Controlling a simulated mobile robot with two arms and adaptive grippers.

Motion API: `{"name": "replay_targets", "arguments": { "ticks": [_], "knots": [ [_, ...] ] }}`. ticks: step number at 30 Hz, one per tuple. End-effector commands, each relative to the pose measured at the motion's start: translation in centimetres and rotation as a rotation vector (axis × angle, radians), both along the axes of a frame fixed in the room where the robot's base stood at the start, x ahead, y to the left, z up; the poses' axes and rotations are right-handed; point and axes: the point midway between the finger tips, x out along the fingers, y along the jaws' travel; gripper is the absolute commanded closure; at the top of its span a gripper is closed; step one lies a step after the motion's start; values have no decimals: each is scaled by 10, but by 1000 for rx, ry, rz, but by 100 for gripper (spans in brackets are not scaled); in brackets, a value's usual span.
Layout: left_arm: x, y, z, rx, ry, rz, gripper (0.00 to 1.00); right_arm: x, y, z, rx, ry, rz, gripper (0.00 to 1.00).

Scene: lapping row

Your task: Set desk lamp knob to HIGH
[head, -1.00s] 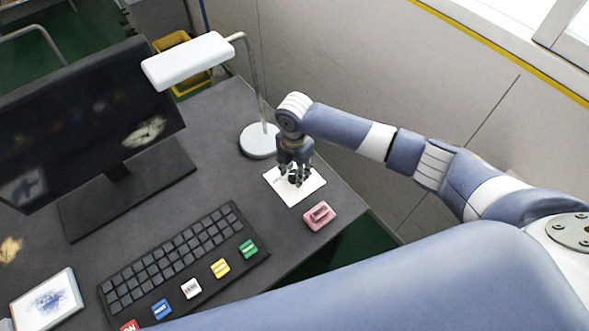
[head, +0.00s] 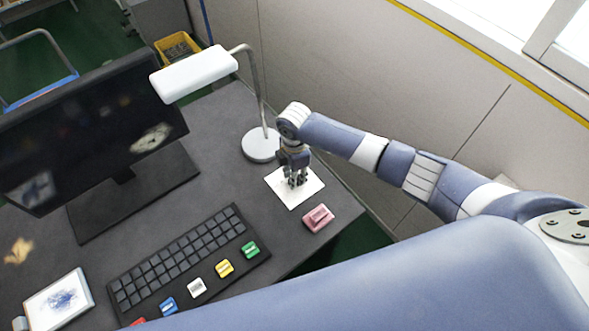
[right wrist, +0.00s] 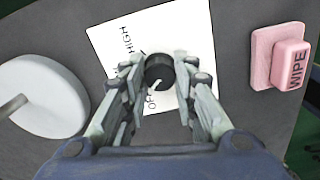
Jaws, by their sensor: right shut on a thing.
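The black round lamp knob (right wrist: 159,72) sits on a white plate (right wrist: 195,25) marked HIGH at its upper left and OFF below the knob. A pale pointer mark on the knob's lower side points toward OFF. My right gripper (right wrist: 160,66) is over the plate, pointing down, shut on the knob with a finger on either side. In the head view my right gripper (head: 297,184) hides most of the knob above the plate (head: 309,190). The white desk lamp (head: 195,73) has its round base (head: 258,147) just behind the plate. My left gripper is not in view.
A wall stands behind.

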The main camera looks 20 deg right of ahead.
Motion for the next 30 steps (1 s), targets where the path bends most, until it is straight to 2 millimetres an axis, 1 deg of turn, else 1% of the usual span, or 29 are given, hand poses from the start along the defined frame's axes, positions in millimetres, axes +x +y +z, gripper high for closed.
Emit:
{"name": "replay_targets", "arguments": {
  "ticks": [1, 9, 30],
  "knots": [
    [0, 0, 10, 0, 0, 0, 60, 0, 1, 5, 2, 1, -45, 98],
    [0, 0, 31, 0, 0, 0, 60, -1, 1, 4, 0, 2, -302, 98],
    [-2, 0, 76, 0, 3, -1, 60, -1, 1, 3, -2, 2, -968, 98]
  ]
}}
